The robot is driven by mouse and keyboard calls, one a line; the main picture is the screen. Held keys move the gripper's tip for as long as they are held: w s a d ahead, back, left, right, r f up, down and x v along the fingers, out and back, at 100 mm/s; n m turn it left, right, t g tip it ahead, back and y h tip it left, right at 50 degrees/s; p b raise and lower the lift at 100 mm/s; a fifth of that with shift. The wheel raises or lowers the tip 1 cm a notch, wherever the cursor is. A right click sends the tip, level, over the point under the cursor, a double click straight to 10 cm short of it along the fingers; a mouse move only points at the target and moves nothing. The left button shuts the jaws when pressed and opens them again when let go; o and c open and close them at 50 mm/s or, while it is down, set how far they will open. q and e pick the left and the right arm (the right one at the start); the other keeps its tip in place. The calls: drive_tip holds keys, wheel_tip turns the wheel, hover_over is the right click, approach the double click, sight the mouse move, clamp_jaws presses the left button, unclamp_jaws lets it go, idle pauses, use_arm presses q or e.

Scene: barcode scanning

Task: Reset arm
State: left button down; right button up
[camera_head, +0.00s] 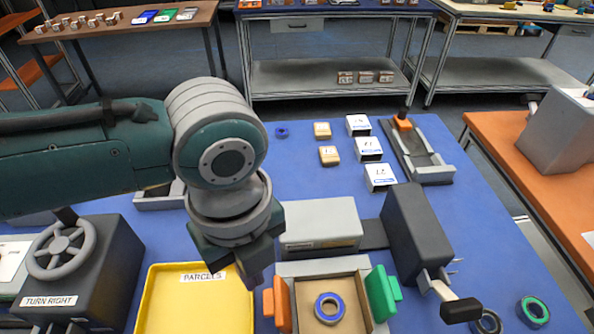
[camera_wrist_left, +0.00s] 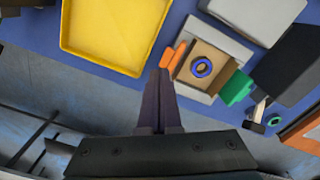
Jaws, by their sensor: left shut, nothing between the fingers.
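My left arm reaches in from the left in the head view. Its gripper (camera_head: 251,281) points down above the blue table, between the yellow tray and the boxed fixture. In the left wrist view the gripper fingers (camera_wrist_left: 159,100) are together with nothing between them. An open brown box (camera_head: 345,312) sits in the fixture with a blue ring (camera_head: 329,308) inside it. The ring also shows in the left wrist view (camera_wrist_left: 202,67). An orange clamp (camera_head: 277,304) and a green clamp (camera_head: 381,292) flank the box. My right gripper is not seen.
A yellow tray (camera_head: 190,318) labelled PARCELS looks empty. A dark machine with a handwheel (camera_head: 62,250) stands at the left. A grey block (camera_head: 320,226) and a dark lever machine (camera_head: 416,232) stand behind the box. White boxes (camera_head: 368,148) and a green ring (camera_head: 533,311) lie at the right.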

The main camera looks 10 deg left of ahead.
use_arm(q)
drive_tip(key=shift+r+p, duration=0.3)
drive_tip(key=shift+r, duration=0.4)
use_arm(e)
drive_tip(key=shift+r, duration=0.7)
use_arm(q)
drive_tip(key=s+d+r+n+t+h, duration=0.1)
drive_tip(key=s+d+r+n+h, duration=0.3)
drive_tip(key=s+d+n, duration=0.45)
drive_tip(key=s+a+r+n+t+y, duration=0.1)
drive_tip(key=s+a+r+n+y, duration=0.1)
drive_tip(key=a+n, duration=0.65)
drive_tip(key=s+a+r+n+t+y, duration=0.2)
drive_tip(key=a+r+n, duration=0.1)
drive_tip(key=a+n, duration=0.6)
wheel_tip(320, 180, up, 24)
drive_tip(key=m+p, duration=0.1)
drive_tip(key=p, duration=2.3)
drive_tip(key=shift+w+f, duration=0.2)
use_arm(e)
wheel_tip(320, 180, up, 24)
